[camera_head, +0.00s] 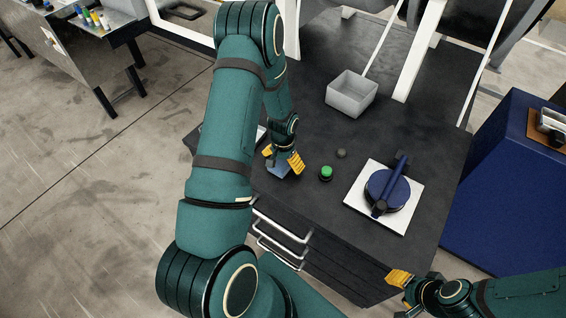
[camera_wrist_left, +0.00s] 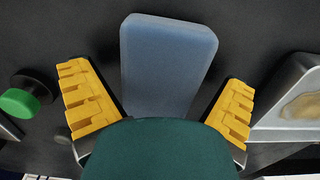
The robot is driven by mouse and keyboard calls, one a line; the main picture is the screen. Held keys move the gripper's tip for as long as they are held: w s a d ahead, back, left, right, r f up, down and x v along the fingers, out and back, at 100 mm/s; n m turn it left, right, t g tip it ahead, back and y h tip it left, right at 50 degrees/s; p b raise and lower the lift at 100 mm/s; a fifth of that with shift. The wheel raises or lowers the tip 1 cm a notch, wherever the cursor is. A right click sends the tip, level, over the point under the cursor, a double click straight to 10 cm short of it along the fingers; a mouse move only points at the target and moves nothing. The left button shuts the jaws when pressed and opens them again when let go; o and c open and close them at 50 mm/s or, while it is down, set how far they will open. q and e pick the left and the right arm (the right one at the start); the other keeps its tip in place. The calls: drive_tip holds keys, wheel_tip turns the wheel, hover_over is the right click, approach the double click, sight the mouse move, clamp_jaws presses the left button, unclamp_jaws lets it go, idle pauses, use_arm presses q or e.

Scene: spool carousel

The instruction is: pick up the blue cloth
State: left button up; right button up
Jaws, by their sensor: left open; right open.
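The blue cloth (camera_head: 283,172) lies on the dark worktop, partly hidden by my left gripper in the head view. In the left wrist view the cloth (camera_wrist_left: 167,60) looks like a flat, folded blue-grey slab lying between and beyond the yellow fingers. My left gripper (camera_head: 283,160) is open over the cloth, with one finger on each side; it also shows in the left wrist view (camera_wrist_left: 155,82). I cannot tell whether the fingers touch the cloth. My right gripper (camera_head: 401,292) is open and empty near the worktop's front right edge.
A green-topped knob (camera_head: 326,172) and a small dark knob (camera_head: 341,153) stand right of the cloth. A white plate (camera_head: 356,199) carries a blue round device (camera_head: 388,190). A grey bin (camera_head: 351,95) stands behind. A pale tray (camera_wrist_left: 292,100) lies close beside the left gripper.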

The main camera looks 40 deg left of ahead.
use_arm(q)
drive_tip(key=c, duration=1.1)
drive_tip(key=shift+r, duration=0.15)
wheel_tip(320, 180, up, 10)
drive_tip(key=shift+f+p, duration=0.1)
drive_tip(key=shift+p, duration=0.8)
drive_tip(key=shift+o, duration=0.2)
